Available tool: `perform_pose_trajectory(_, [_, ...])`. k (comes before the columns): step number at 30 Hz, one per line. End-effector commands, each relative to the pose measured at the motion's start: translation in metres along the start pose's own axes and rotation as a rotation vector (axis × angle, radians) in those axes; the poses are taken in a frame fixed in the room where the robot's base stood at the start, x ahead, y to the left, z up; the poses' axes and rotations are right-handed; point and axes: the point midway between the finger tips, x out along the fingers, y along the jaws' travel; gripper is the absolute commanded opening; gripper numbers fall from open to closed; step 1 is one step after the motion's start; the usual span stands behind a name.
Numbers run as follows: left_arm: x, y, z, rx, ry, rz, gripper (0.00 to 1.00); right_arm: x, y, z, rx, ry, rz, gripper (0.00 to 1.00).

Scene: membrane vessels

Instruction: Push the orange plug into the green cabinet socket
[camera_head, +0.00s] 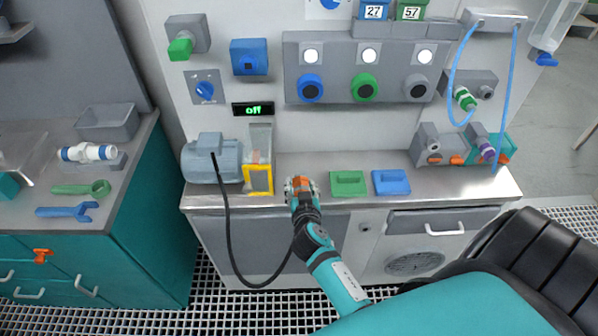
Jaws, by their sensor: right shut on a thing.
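My right gripper (301,184) is over the front of the grey counter, shut on the orange plug (299,182). The gripper's fingers hide most of the plug. A black cable hangs from the blue-grey motor in a loop below the counter edge and runs up to my right wrist. The green-ringed socket (364,87) is in the middle of the grey wall panel, between a blue-ringed and a grey-ringed one. Its dark centre looks empty. The plug is well below the socket and left of it, apart from it. My left gripper is not in view.
The motor (210,163) and a yellow-framed block (259,180) stand left of my gripper. A green tray (348,184) and a blue tray (391,182) lie to its right. Pipe fittings (442,150) stand at the counter's right end. A black seat (535,260) is at lower right.

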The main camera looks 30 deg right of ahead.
Motion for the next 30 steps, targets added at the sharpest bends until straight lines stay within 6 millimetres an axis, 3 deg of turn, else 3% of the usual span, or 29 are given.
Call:
perform_pose_trajectory(17, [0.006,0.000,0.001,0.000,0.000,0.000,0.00,-0.022,0.001,0.018,0.000,-0.018,0.004,0.00])
perform_pose_trajectory(30, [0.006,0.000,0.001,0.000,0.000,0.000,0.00,-0.024,0.002,0.019,0.000,-0.020,0.006,0.00])
